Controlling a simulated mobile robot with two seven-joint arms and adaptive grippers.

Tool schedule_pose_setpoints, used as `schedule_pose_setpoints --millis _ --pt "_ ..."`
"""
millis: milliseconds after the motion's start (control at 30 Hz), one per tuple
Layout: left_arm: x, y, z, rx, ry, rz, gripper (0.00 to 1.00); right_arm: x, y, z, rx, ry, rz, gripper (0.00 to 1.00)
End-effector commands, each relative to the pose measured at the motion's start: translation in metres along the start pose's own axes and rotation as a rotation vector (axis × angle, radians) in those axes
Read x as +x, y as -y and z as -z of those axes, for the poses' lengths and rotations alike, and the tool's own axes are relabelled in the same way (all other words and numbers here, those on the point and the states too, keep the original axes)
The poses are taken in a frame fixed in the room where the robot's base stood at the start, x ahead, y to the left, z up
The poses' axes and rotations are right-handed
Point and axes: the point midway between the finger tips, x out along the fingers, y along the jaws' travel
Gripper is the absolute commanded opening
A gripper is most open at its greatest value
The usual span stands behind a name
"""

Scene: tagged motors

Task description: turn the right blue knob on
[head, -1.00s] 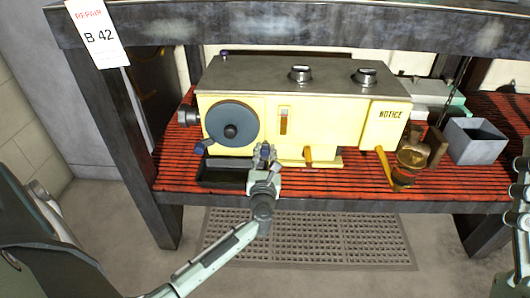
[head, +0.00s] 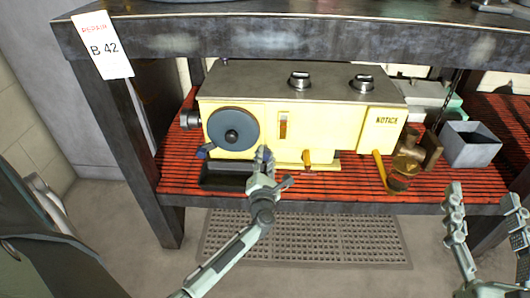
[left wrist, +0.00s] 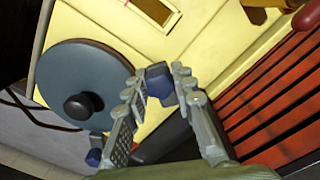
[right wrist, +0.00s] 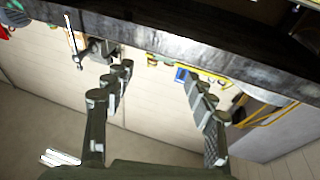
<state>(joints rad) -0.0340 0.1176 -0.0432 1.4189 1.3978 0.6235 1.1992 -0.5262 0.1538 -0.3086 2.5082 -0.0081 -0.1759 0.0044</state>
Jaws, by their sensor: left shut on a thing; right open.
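A yellow machine (head: 330,135) with a grey top stands on the red slatted shelf, with a large blue-grey disc (head: 232,130) on its front. In the left wrist view, the right blue knob (left wrist: 158,80) sits between the fingers of my left gripper (left wrist: 157,88), which is shut on it. In the head view my left gripper (head: 264,168) is at the machine's lower front and hides most of that knob. The left blue knob (left wrist: 95,157) is below the disc; it also shows in the head view (head: 204,151). My right gripper (head: 485,204) is open and empty.
A dark tray (head: 222,182) lies below the disc, close to my left gripper. Orange levers, brass-coloured parts (head: 405,165) and a grey bin (head: 470,144) are at the right. The upper shelf edge (head: 300,40) overhangs the machine.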

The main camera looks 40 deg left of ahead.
Motion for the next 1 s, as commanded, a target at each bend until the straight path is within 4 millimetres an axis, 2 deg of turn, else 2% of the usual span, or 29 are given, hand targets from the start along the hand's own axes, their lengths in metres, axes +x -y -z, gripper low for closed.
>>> schedule_pose_setpoints --millis 233,467,700,1000 --pt "0.0 -0.002 -0.001 0.233 0.002 -0.002 0.0 -0.013 -0.031 -0.063 -0.055 0.334 -0.056 0.56" --pt "0.0 -0.002 -0.001 0.452 0.007 -0.003 0.0 -0.048 -0.062 -0.113 -0.089 0.63 -0.12 0.56" --pt "0.0 -0.002 -0.001 0.68 0.012 -0.003 0.0 -0.1 -0.094 -0.15 -0.107 0.925 -0.194 0.56" --pt "0.0 -0.002 -0.001 0.965 0.019 -0.004 0.0 -0.179 -0.125 -0.17 -0.107 1.276 -0.297 0.56"
